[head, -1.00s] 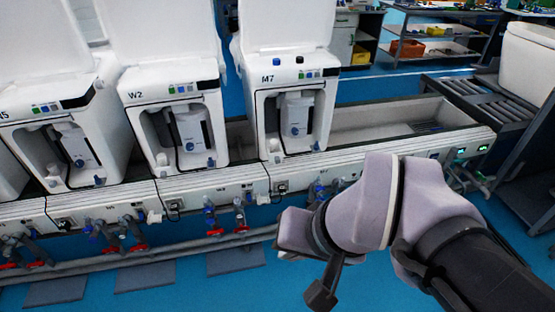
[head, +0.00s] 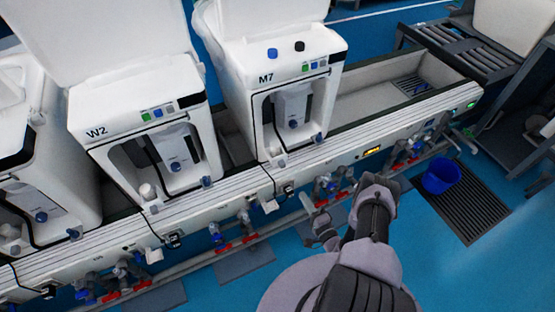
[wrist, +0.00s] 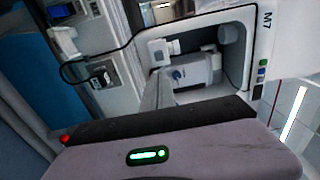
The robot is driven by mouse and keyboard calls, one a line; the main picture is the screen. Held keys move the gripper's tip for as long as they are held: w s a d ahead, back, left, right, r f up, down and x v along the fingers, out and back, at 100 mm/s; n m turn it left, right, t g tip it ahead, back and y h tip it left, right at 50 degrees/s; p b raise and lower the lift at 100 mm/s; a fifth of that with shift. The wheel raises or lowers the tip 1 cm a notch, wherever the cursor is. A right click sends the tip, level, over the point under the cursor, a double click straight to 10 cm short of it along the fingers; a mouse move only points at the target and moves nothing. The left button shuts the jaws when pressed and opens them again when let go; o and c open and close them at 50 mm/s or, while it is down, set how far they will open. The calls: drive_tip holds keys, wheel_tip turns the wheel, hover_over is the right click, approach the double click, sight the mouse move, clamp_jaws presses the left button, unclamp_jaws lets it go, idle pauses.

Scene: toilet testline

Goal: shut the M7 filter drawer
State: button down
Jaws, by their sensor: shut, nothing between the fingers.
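In the recess is a pale housing with a blue knob (head: 293,123). Which part is the filter drawer, and how far out it is, I cannot tell for sure. My gripper (head: 308,203) is in front of and below M7, apart from it. In the wrist view the shut fingers (wrist: 158,92) point towards the recess, with the housing (wrist: 190,72) beyond them. I see nothing held.
The W2 unit (head: 145,120) stands left of M7. A white rail runs along the front, with valves and red-handled pipes (head: 235,243) below it. A blue bucket (head: 441,175) stands on a floor grate at right.

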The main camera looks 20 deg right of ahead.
sight(284, 167)
drive_tip(key=w+b, duration=0.2)
drive_tip(key=w, duration=0.2)
drive_tip(key=w+b, duration=0.2)
drive_tip(key=w, duration=0.2)
drive_tip(key=w+b, duration=0.2)
drive_tip(key=w, duration=0.3)
drive_tip(key=shift+w+a+f, duration=0.1)
drive_tip(key=shift+a+f, duration=0.1)
drive_tip(key=shift+a, duration=0.05)
drive_tip(key=shift+w, duration=0.1)
drive_tip(key=shift+r, duration=0.1)
